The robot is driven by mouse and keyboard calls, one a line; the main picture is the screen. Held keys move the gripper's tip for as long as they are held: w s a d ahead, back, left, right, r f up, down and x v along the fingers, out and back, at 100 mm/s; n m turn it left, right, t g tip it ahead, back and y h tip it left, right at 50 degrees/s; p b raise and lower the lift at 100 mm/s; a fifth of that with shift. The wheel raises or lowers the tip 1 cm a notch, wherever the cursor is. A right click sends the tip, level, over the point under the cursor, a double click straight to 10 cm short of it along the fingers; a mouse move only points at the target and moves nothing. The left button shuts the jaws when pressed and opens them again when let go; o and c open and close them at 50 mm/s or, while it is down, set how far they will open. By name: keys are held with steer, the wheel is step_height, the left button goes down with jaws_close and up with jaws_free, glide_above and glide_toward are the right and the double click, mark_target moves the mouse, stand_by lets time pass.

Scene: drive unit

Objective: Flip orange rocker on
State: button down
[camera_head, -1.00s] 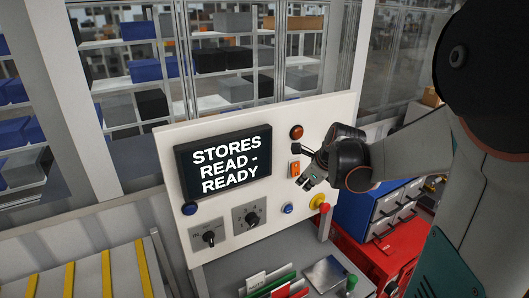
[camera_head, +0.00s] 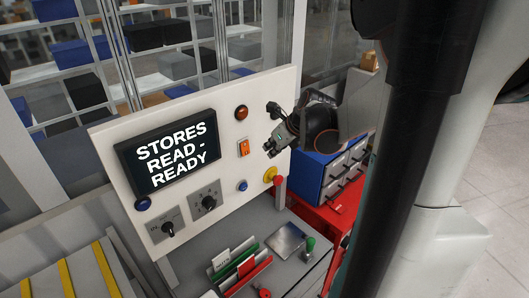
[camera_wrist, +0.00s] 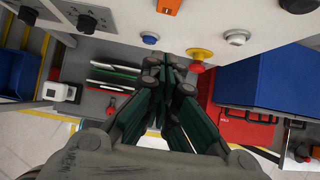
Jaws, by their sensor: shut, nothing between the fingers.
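The orange rocker (camera_head: 243,147) sits in a pale frame on the white panel (camera_head: 283,85), right of the screen and below a round orange-red lamp (camera_head: 241,112). In the wrist view the rocker (camera_wrist: 168,6) is cut off by the top edge. My gripper (camera_head: 270,150) is to the right of the rocker, apart from it, near the panel's right edge. In the wrist view my gripper (camera_wrist: 170,66) is shut and empty, with its fingertips below the panel face. I cannot tell which way the rocker is tipped.
The screen (camera_head: 167,152) reads "STORES READ - READY". Two dark rotary knobs (camera_head: 209,203), blue buttons (camera_head: 143,204) and a red-and-yellow stop button (camera_head: 271,175) share the panel. Blue drawers (camera_head: 310,178) and a red box (camera_head: 325,222) stand right.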

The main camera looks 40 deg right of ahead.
mark_target(245, 148)
steer(key=w+r+b+x, duration=0.1)
steer(key=b+x, duration=0.3)
steer(key=x, duration=0.7)
steer(key=shift+w, duration=0.85)
steer(key=shift+w+f+t+b, duration=0.15)
steer(key=shift+w+t+b, duration=0.35)
steer(key=shift+b, duration=0.55)
steer(key=shift+s, duration=0.15)
